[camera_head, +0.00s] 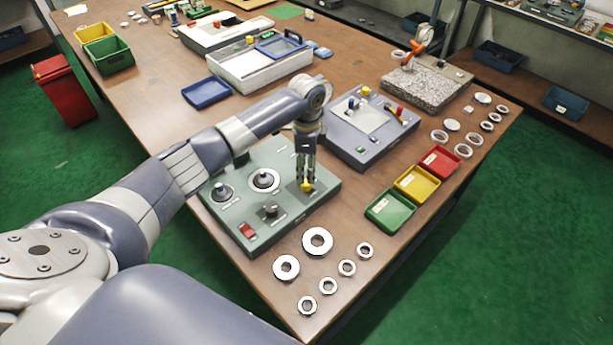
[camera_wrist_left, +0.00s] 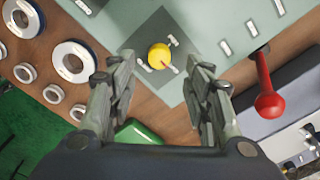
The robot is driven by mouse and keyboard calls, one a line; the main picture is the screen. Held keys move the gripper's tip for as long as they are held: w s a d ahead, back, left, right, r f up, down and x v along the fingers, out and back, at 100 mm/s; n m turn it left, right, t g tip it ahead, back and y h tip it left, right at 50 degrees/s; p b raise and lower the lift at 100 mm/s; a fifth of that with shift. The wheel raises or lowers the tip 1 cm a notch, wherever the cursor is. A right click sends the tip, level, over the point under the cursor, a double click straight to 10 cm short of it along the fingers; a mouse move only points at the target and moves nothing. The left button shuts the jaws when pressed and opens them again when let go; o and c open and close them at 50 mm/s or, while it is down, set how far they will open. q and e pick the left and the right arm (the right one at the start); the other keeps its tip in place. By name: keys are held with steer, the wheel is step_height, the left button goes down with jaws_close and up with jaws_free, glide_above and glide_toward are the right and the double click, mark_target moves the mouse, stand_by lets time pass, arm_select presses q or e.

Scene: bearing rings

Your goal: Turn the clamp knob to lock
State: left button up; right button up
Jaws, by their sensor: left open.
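A green-grey fixture box (camera_head: 222,222) stands on the near part of the bench. The small yellow knob (camera_head: 307,187) sits on a darker square plate at the box's right side, with white marks around it. In the left wrist view the yellow knob (camera_wrist_left: 159,56) shows a short red line on its top. My left gripper (camera_head: 306,172) points down just above the knob. In the left wrist view its open fingers (camera_wrist_left: 162,80) stand to either side of the knob's line, with nothing between them. I cannot see contact. My right gripper is not in view.
The box also bears a dark knob (camera_head: 270,210), a red switch (camera_head: 247,230) and two round posts. A red-ended lever (camera_wrist_left: 269,98) shows in the wrist view. A blue-grey box (camera_head: 345,150) stands close behind. Green, yellow and red bins (camera_head: 440,160) and metal rings (camera_head: 317,241) lie nearby.

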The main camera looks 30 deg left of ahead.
mark_target(306, 183)
arm_select(q)
step_height(306, 183, up, 6)
steer(key=shift+r, duration=0.25)
steer(key=shift+s+f, duration=0.15)
stand_by(0.4)
